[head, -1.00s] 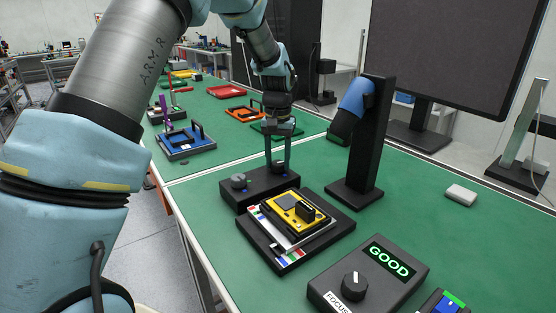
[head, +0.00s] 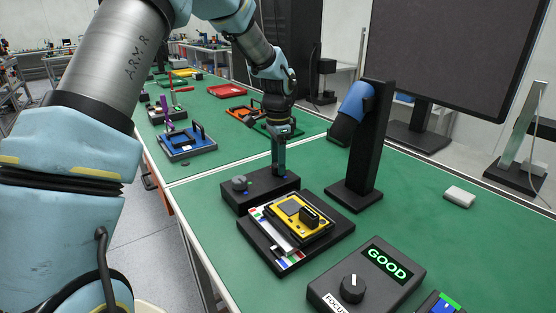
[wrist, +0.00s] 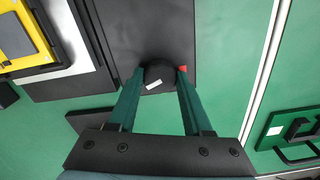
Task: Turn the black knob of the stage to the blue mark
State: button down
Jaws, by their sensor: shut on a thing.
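The stage is a low black box (head: 262,200) on the green bench, and its dark top (wrist: 160,30) fills the upper middle of the wrist view. My gripper (head: 279,173) points down at the box's right part in the head view. In the wrist view its two fingers (wrist: 160,78) are shut on the round black knob (wrist: 160,72), one on each side. A white line on the knob lies near its lower edge there, slightly tilted. A red mark (wrist: 183,68) shows just right of the knob. I cannot make out the blue mark beside this knob; the fingers may hide it.
A grey knob (head: 239,183) sits on the box's left part. A black base with a yellow device (head: 302,215) stands close in front. A black post with a blue head (head: 356,98) rises to the right. A GOOD display box (head: 368,275) is nearer.

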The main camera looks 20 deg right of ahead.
jog(key=shift+m+p, duration=0.6)
jog(key=shift+m, duration=1.6)
jog(key=shift+c, duration=1.6)
grip_release()
jog(key=shift+r, duration=0.1)
notch_tip(320, 180, up, 11)
jog(key=b, duration=0.2)
jog(key=shift+f+b, duration=0.2)
jog(key=shift+b, duration=0.1)
